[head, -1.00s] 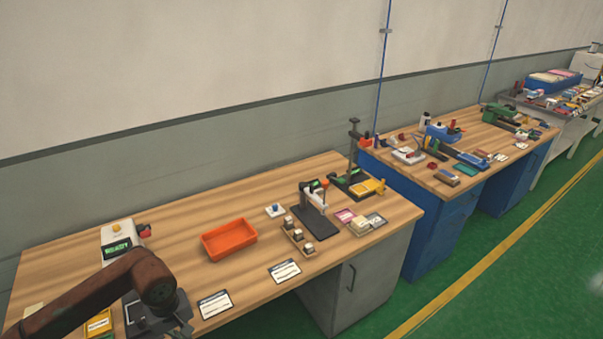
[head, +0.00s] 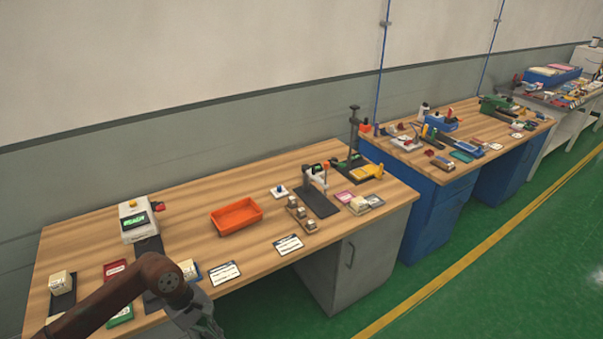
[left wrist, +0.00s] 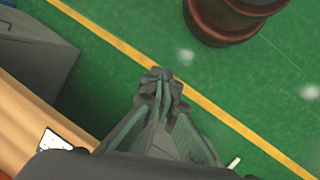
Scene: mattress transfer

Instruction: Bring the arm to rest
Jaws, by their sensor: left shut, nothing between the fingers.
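My left arm comes in from the lower left in the head view, over the front edge of the near wooden workbench (head: 165,242). Its gripper (head: 208,330) is partly cut off by the bottom of the picture. In the left wrist view the gripper (left wrist: 162,75) has its fingertips together with nothing between them, over the green floor beside the bench edge. My right arm is not in view.
An orange tray (head: 236,216) and a white device with a green display (head: 138,220) stand on the near bench, with small blocks and cards around. A blue bench (head: 440,192) stands beyond. The green floor (head: 500,270) in front is clear.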

